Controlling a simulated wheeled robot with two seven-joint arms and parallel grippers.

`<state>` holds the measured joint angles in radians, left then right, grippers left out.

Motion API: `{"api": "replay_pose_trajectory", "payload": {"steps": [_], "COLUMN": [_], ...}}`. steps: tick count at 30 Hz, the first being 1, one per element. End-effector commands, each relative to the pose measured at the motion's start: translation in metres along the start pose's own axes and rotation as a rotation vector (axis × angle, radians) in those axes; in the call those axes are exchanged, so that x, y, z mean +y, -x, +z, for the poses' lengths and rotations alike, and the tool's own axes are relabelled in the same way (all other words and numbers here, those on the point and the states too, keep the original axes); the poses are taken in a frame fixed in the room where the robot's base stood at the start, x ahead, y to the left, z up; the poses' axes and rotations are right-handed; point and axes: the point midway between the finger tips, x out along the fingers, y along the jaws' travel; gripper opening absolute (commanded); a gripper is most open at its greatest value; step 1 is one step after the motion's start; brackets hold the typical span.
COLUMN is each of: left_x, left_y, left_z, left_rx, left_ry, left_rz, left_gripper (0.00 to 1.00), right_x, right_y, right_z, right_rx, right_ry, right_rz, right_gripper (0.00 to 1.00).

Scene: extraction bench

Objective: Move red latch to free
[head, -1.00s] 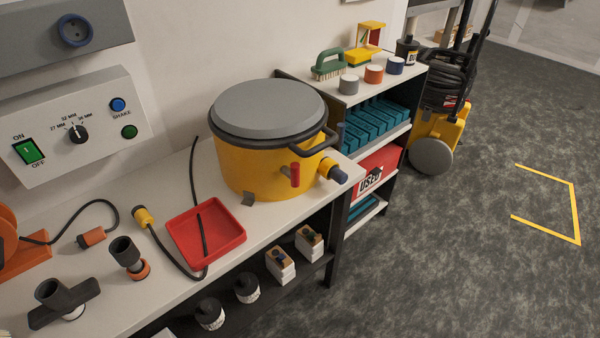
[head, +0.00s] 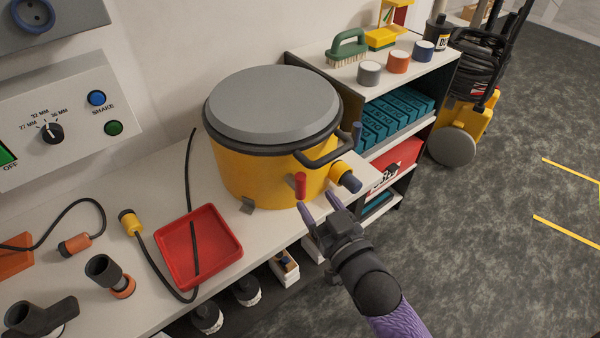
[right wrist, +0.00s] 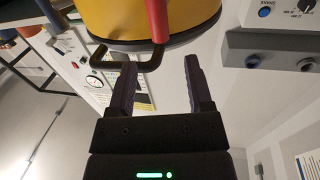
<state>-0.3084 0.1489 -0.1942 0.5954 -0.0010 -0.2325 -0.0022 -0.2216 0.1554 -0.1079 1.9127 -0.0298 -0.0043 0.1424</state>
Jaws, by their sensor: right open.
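The red latch (head: 300,186) is a short upright red handle on the front of the yellow drum (head: 245,165), which has a grey lid (head: 275,103). My right gripper (head: 318,202) is open and empty, just in front of the latch and slightly to its right. In the right wrist view the latch (right wrist: 157,20) appears beyond the two fingertips (right wrist: 159,66), lined up with the gap between them. No contact shows. My left gripper is not in view.
A black bar handle (head: 325,155) and a yellow port with a dark blue end (head: 345,177) stick out right of the latch. A red tray (head: 160,245) with a black hose lies on the bench at left. Shelves (head: 440,75) stand behind right.

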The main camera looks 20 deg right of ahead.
Motion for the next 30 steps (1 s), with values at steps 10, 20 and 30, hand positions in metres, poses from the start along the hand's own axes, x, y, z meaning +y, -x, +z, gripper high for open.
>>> {"api": "replay_pose_trajectory", "payload": {"steps": [10,20,30], "left_x": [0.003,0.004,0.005], "left_y": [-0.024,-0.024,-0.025], "left_z": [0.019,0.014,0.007], "left_rx": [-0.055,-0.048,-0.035], "left_ry": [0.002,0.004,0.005], "left_rz": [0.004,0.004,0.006], "left_gripper": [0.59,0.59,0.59], "right_x": [0.0,0.0,0.0], "right_y": [-0.067,-0.073,-0.072], "right_z": [0.004,0.002,0.002], "right_rx": [-0.003,-0.004,-0.004], "right_ry": [-0.001,-0.001,-0.001], "right_rz": [0.0,0.0,0.0], "right_gripper": [0.66,0.66,0.0]}}
